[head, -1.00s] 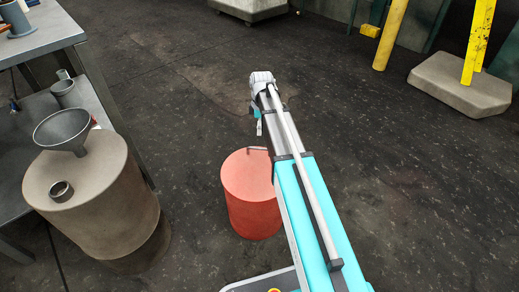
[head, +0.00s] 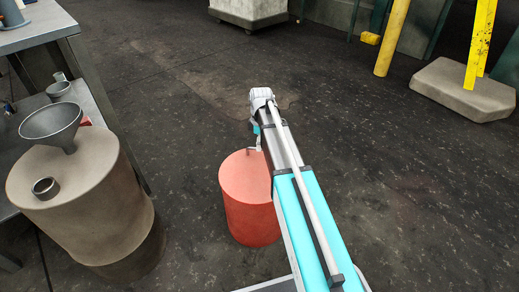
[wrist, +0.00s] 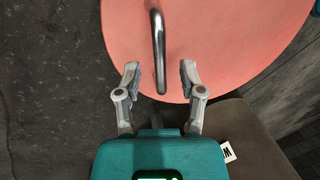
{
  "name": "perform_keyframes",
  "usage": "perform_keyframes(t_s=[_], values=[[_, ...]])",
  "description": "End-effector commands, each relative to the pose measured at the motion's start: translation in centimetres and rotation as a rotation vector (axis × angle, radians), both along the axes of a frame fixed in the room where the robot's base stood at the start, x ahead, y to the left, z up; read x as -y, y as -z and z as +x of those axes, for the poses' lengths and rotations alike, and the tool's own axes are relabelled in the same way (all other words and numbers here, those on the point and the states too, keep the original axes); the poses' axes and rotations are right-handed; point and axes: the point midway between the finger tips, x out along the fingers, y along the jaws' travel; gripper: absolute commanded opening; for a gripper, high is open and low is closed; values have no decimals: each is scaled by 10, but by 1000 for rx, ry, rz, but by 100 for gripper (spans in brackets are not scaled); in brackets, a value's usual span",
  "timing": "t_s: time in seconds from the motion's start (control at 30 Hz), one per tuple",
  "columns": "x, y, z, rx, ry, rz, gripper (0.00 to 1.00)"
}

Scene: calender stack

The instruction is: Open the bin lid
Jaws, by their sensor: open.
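The bin (head: 248,210) is a red cylinder on the floor, left of my arm in the head view. Its lid (head: 240,172) is flat and lies on top; the arm covers its right side. In the wrist view the lid (wrist: 225,35) fills the upper middle, with a curved metal bar handle (wrist: 158,45) on it. My gripper (wrist: 161,78) is open, one finger on each side of the handle's near end. The handle appears between the fingers, with a gap on both sides; whether they are level with it I cannot tell.
A beige drum (head: 95,215) with a metal funnel (head: 52,125) and a small cup (head: 46,188) stands at left, beside a metal table (head: 35,30). A yellow post on a concrete block (head: 463,90) is at far right. The floor ahead is open.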

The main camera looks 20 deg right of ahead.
Motion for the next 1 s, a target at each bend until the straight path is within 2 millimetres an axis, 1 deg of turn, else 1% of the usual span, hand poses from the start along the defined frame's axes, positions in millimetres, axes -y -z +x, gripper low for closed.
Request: perform_keyframes(t_s=[0.03,0.1,0.53,0.57,0.6,0.77,0.8,0.83,1.0], values=[[0,4,-1,0,0,0,51],[0,6,-1,0,0,0,51],[-1,7,-1,0,0,0,51],[-1,7,-1,0,0,0,47],[-1,7,-1,0,0,0,40],[-1,7,-1,0,0,0,10],[-1,7,-1,0,0,0,3],[-1,7,-1,0,0,0,0],[-1,7,-1,0,0,0,0]])
